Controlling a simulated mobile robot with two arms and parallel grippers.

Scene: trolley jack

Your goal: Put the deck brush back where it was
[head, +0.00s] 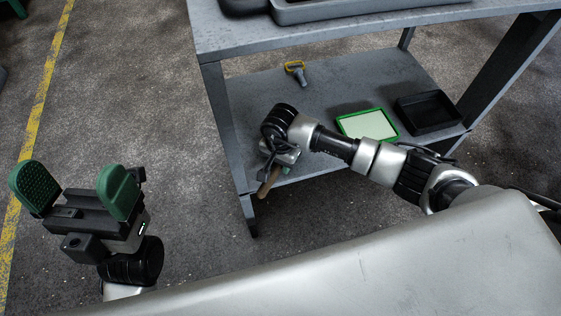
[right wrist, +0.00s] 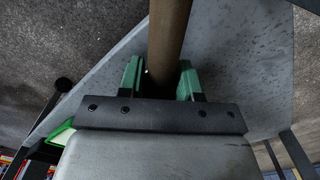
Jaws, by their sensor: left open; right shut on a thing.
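The deck brush shows only as a brown wooden handle (head: 268,183) at the front left corner of the grey bench's lower shelf (head: 345,88). Its brush head is hidden or out of view. My right gripper (head: 283,156) is shut on the handle, partly hidden behind my own wrist. In the right wrist view the handle (right wrist: 170,38) runs up between the two green fingers of the gripper (right wrist: 161,80), with the grey shelf behind it. My left gripper (head: 77,190) is open and empty over the floor at the left, well away from the bench.
On the lower shelf are a green-rimmed tray (head: 343,124), a black tray (head: 430,112) and a yellow-handled tool (head: 296,72). The bench's upper top (head: 225,38) overhangs the shelf and bears dark trays. A bench leg (head: 247,212) stands beside the handle.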

